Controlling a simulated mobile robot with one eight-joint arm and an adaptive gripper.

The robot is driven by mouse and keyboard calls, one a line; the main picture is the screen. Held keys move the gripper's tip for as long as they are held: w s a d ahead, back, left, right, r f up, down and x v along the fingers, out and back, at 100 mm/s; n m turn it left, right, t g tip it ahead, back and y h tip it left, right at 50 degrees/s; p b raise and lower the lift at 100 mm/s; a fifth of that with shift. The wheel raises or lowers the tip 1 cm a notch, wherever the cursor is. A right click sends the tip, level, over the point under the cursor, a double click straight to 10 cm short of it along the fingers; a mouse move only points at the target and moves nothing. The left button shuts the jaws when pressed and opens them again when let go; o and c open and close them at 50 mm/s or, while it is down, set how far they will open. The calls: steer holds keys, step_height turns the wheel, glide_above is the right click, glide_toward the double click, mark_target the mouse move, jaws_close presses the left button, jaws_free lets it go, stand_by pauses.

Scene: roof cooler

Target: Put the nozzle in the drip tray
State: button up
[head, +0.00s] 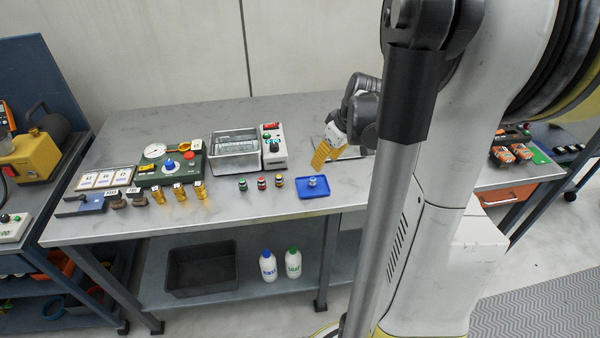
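A small silver fitting (312,180), which looks like the nozzle, stands upright in a shallow blue tray (303,194) near the bench's front edge. A flat metal tray (352,153), possibly the drip tray, lies behind it on the bench, mostly hidden by my arm.
Several brass fittings (179,192) and small dark-capped fittings (261,184) line the front left of the blue tray. A metal basin (235,168) and a white control box (274,158) stand behind them. The bench's front right of the blue tray is clear.

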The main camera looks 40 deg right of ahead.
steer(key=s+a+r+t, duration=0.1)
steer(key=s+a+r, duration=0.1)
steer(key=a, duration=0.7)
steer(key=s+a+r+t, duration=0.1)
steer(key=s+a+r, duration=0.2)
steer(key=a, duration=0.7)
steer(key=s+a+r, duration=0.2)
steer(key=a+r, duration=0.1)
steer(key=a, duration=0.7)
steer(key=shift+s+a+t, duration=0.15)
steer(key=shift+a+t, duration=0.1)
steer(key=shift+t, duration=0.15)
steer(key=shift+r, duration=0.1)
